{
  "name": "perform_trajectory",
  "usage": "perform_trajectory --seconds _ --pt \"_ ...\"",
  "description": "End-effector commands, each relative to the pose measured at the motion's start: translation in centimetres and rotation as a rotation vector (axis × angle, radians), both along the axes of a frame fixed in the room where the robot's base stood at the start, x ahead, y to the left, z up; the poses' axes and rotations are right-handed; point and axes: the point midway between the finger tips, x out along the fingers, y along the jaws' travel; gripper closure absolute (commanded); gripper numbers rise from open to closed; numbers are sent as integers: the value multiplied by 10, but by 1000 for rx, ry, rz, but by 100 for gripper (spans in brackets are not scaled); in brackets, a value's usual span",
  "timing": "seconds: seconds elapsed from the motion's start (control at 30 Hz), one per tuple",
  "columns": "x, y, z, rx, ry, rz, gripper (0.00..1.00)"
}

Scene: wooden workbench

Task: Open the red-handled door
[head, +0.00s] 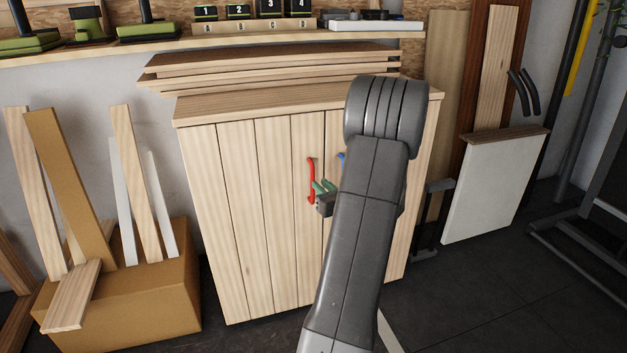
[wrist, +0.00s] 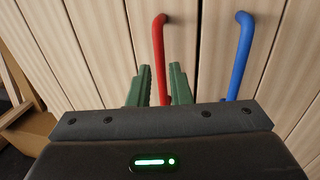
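The red handle (head: 311,180) is a vertical bar on the left door (head: 262,200) of a pale wooden cabinet. The door looks shut, flush with the cabinet front. My gripper (head: 324,187) is at the lower part of this handle. In the wrist view the green fingers of my gripper (wrist: 160,86) are apart, with the red handle (wrist: 160,50) running down between them. I cannot tell whether either finger touches it. The blue handle (wrist: 240,55) is on the neighbouring door to the right. My arm hides most of that door in the head view.
A cardboard box (head: 160,305) with wooden offcuts stands left of the cabinet, near the red-handled door's side. Boards (head: 270,70) lie stacked on the cabinet top. A white panel (head: 492,190) leans at the right. Some dark floor shows in front of the cabinet.

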Motion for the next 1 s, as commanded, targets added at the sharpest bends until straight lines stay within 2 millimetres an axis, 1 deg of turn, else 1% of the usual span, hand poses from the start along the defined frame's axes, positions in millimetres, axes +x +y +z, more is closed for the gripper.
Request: perform_trajectory --seconds 0.03,0.1,0.2,0.33,0.5,0.73,0.8,0.83,1.0 --pt "10 7 -2 0 -2 4 82" --pt "21 13 -2 -1 -3 3 82" --pt "35 21 -1 0 -1 3 82" --pt "47 27 -1 -1 0 1 82" --pt "53 30 0 0 0 0 82" --pt "53 30 0 0 1 0 82" --pt "53 30 0 0 1 0 96" --pt "53 30 0 0 1 0 100" --pt "53 30 0 0 1 0 100"
